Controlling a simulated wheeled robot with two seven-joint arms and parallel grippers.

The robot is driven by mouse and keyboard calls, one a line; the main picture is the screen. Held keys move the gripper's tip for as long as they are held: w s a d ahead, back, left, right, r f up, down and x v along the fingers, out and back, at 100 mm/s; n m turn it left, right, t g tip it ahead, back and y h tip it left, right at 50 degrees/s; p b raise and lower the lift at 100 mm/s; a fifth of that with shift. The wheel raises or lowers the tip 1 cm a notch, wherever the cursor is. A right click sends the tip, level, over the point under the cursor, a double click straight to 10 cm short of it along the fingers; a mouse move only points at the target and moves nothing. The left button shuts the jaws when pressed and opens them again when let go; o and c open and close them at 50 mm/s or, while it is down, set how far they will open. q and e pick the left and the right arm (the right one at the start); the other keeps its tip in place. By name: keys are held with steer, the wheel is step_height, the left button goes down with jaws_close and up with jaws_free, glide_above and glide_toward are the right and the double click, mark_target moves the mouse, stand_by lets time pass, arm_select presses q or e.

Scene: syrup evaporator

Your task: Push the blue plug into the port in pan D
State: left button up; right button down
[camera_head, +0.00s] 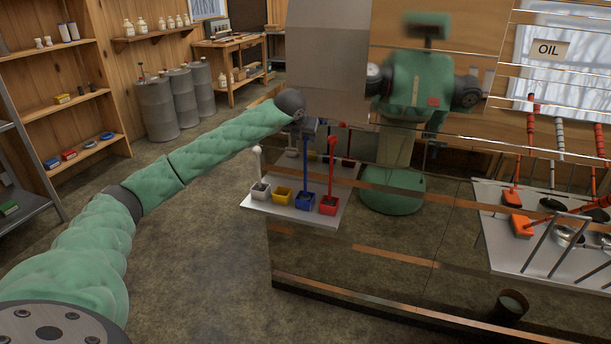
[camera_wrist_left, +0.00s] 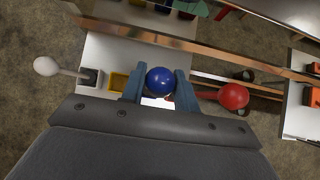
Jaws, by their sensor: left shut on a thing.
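The blue plug (camera_head: 305,162) is a tall upright rod with a round blue knob (camera_wrist_left: 160,80) on top. Its lower end stands in a blue cup (camera_head: 304,199) on a white shelf (camera_head: 292,214). My left gripper (camera_head: 305,129) is at the top of the rod. In the left wrist view its two blue-grey fingers (camera_wrist_left: 159,92) are on either side of the knob, shut on it. No pan or port marked D can be made out. My right gripper is not in view.
A white plug (camera_head: 258,163) and a red plug (camera_head: 331,165) stand on either side in their cups. The yellow cup (camera_head: 282,194) holds no rod. A right-hand tray (camera_head: 497,246) holds several long-handled tools.

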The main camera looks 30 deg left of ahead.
arm_select(q)
steer(key=shift+r+p, duration=0.55)
steer(key=shift+r, duration=2.95)
